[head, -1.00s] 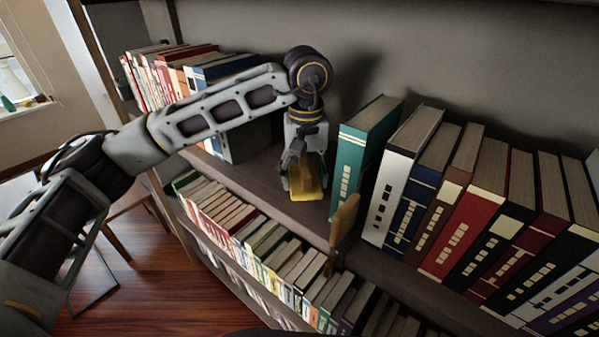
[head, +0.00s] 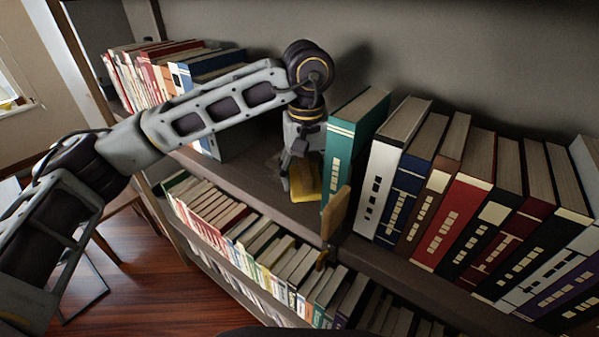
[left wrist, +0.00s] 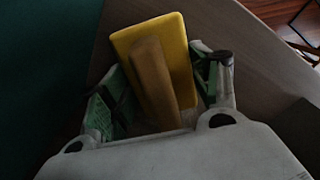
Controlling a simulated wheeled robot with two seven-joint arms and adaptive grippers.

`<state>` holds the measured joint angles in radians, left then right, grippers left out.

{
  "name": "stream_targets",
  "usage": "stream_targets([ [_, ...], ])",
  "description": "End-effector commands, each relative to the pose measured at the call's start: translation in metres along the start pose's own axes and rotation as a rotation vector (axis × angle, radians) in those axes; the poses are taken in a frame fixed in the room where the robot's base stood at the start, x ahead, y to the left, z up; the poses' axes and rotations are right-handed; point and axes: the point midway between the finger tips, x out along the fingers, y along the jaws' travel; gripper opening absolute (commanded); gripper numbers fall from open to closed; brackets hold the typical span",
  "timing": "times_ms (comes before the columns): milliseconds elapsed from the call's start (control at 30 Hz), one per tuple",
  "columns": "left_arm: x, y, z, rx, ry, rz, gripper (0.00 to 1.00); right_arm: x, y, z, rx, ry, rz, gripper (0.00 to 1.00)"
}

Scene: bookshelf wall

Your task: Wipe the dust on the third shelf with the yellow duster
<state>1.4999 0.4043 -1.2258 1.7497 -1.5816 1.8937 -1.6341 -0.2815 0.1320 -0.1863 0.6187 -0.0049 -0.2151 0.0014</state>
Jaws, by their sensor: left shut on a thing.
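The yellow duster (head: 305,191) is a flat yellow pad with a brown handle. It lies low on the open stretch of the shelf (head: 248,172), just left of a teal book (head: 345,135). My left gripper (head: 298,163) is above it and shut on its handle. In the left wrist view the pad (left wrist: 181,45) and handle (left wrist: 152,78) sit between the green-padded fingers (left wrist: 158,92). A faint greyish patch, possibly dust, shows left of the gripper; I cannot be sure. My right gripper is out of view.
A row of upright books (head: 450,200) fills the shelf to the right. More books (head: 150,75) stand at its far left end. A tan wooden piece (head: 335,215) stands at the shelf's front edge. A lower shelf holds several books (head: 240,240).

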Motion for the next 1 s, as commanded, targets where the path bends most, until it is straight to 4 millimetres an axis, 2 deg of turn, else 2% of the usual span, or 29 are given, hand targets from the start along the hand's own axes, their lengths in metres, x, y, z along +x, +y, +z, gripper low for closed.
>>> stream_targets([
  [33,0.002,0.003,0.003,0.002,-0.001,0.0,0.43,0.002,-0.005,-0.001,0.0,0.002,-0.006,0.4],
  [567,0.004,0.007,0.007,0.003,-0.004,-0.001,0.43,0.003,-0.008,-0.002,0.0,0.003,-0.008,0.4],
  [833,0.004,0.016,0.016,0.004,-0.005,-0.002,0.43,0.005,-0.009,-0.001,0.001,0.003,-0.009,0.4],
  [1000,0.004,0.024,0.023,0.008,-0.006,0.001,0.36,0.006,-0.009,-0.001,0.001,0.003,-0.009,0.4],
])
